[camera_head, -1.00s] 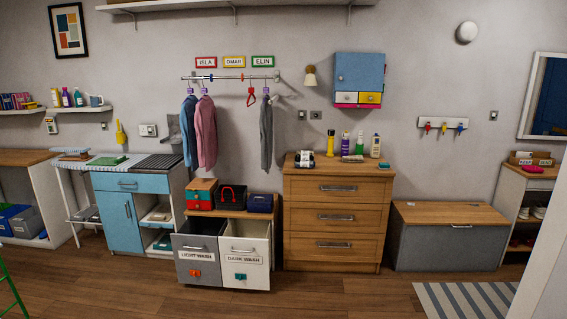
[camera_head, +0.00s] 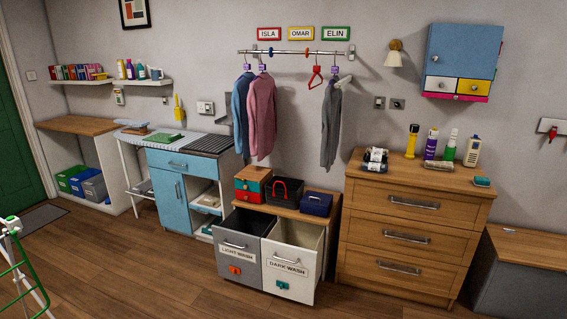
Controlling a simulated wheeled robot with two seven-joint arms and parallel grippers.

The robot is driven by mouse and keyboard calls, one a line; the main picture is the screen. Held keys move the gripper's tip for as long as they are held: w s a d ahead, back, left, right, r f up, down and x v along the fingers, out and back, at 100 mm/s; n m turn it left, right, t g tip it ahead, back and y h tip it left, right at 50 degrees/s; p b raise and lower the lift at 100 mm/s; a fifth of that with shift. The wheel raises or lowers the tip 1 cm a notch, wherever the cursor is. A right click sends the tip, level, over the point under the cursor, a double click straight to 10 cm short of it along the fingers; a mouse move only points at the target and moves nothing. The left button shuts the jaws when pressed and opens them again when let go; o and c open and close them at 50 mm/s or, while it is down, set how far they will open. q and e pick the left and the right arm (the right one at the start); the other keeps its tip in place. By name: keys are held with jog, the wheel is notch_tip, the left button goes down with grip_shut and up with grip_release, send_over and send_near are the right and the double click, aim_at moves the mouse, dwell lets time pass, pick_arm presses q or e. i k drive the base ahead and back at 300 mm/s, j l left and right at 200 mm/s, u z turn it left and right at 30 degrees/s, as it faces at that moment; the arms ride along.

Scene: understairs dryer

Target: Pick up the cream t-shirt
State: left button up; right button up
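I cannot make out a cream t-shirt in this view. Blue (camera_head: 242,110), pink (camera_head: 262,118) and grey (camera_head: 331,125) garments hang from the wall rail (camera_head: 290,51). The light wash bin (camera_head: 232,262) and the dark wash bin (camera_head: 284,272) are tilted open at the top; I cannot see their contents. Neither of my grippers is in view.
A wooden chest of drawers (camera_head: 405,235) stands right of the bins, with bottles on top. A blue cabinet (camera_head: 172,190) stands to the left. A green and white rack (camera_head: 22,265) is at the lower left. The wooden floor (camera_head: 140,270) ahead is clear.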

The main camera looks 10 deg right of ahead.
aim_at(378, 151)
jog(key=i+l, duration=0.75)
jog(key=i+l+z, duration=0.15)
jog(key=i+l, duration=0.65)
